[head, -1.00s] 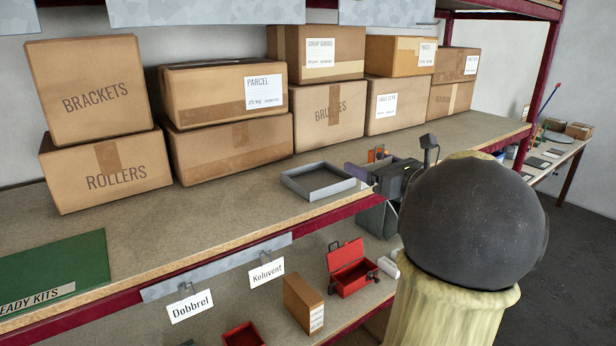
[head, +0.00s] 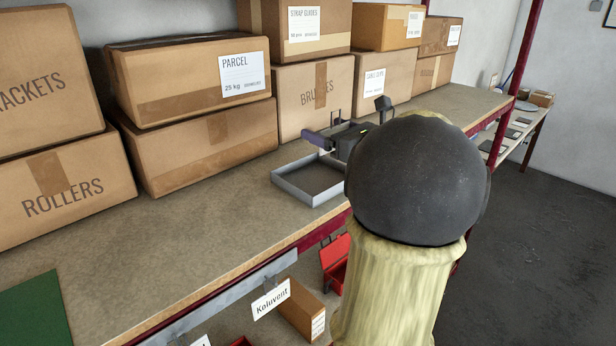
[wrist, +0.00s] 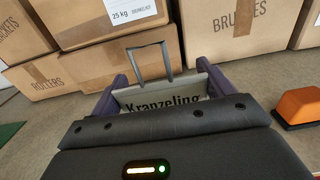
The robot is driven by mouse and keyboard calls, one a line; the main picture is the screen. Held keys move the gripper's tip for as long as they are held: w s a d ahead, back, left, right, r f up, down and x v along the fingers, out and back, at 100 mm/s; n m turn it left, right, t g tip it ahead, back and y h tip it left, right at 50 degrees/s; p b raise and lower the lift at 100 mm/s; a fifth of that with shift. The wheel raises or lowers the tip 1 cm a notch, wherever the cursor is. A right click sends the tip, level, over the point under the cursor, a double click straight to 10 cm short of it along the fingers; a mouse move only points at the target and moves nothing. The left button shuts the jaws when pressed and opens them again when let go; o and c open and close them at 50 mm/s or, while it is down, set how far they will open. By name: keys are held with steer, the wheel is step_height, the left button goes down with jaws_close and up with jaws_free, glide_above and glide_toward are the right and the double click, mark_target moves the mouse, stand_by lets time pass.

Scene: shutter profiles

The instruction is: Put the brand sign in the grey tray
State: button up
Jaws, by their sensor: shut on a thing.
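My gripper (wrist: 155,95) is shut on the brand sign (wrist: 160,103), a pale plate lettered "Kranzeling" with a grey wire hook standing above it. The plate sits between the purple fingers, its lower part hidden by the gripper body. In the head view, my gripper (head: 322,140) is at the far right side of the grey tray (head: 290,192), seemingly above its rim.
Cardboard boxes (head: 205,150) line the back of the bench (head: 190,240). An orange object (wrist: 298,107) stands to the right of the gripper. The bench left of the tray is clear.

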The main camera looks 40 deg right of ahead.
mark_target(315, 177)
steer(key=shift+s+r, duration=0.1)
steer(key=shift+s, duration=0.1)
steer(key=f, duration=0.2)
steer(key=f+p, duration=0.1)
steer(key=f, duration=0.3)
steer(key=shift+w+a+f+p, duration=0.1)
steer(key=shift+w+f+p, duration=0.05)
steer(key=shift+w+p, duration=0.15)
steer(key=shift+s, duration=0.35)
steer(key=shift+f+p, duration=0.5)
steer(key=shift+f, duration=1.4)
